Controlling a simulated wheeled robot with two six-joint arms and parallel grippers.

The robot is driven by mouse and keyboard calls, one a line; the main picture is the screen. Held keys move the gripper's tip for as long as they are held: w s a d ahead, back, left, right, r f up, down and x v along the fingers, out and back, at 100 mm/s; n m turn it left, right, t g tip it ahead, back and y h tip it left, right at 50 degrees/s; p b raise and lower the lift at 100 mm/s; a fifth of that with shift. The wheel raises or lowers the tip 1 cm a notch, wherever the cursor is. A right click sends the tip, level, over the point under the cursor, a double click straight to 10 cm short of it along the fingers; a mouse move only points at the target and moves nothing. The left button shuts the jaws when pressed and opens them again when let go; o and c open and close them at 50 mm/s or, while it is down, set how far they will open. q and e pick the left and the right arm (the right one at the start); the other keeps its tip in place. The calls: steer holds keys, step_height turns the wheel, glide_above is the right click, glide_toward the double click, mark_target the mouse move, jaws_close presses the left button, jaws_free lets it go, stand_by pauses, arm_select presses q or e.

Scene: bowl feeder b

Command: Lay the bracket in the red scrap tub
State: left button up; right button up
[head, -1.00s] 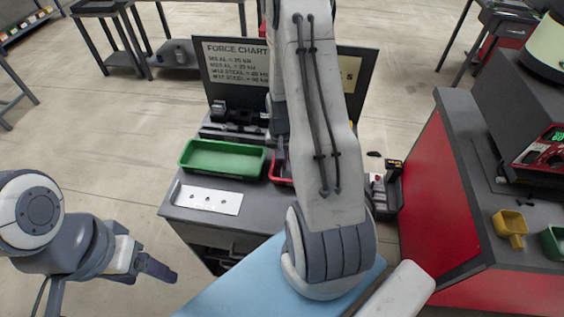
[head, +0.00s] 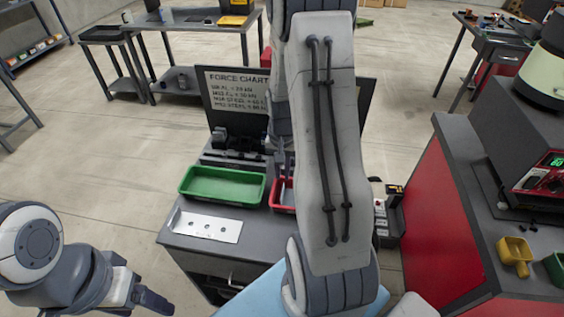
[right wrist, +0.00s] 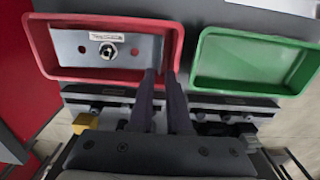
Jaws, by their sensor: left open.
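The grey metal bracket (right wrist: 70,62), with round holes, a nut-like fitting and a small white label, shows within the rim of the red scrap tub (right wrist: 104,18) in the right wrist view. I cannot tell whether it rests on the tub floor. My right gripper (right wrist: 161,74) has its dark fingers close together at the bracket's right end, shut on its edge. My left gripper (head: 150,300) is open and empty at lower left, away from the bench.
A green tub (head: 189,196) stands beside the red tub; it also shows in the right wrist view (right wrist: 250,86). A pale plate with three holes (head: 181,226) lies in front. The force chart board (head: 237,92) stands behind. A red-sided bench (head: 437,205) is at right.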

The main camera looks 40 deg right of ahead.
steer(key=shift+r, duration=2.3)
steer(key=a+r+n, duration=0.3)
steer(key=a+n, duration=0.1)
steer(key=a, duration=0.5)
steer(key=a+r+n, duration=0.2)
steer(key=a+n, duration=0.1)
steer(key=a, duration=0.5)
steer(key=s+a+r+n+y, duration=0.1)
steer(key=s+a+r+n, duration=0.3)
steer(key=s+a+n, duration=0.6)
steer(key=s+a, duration=0.4)
steer(key=s, duration=0.2)
steer(key=shift+s, duration=0.15)
steer(key=shift+r, duration=0.1)
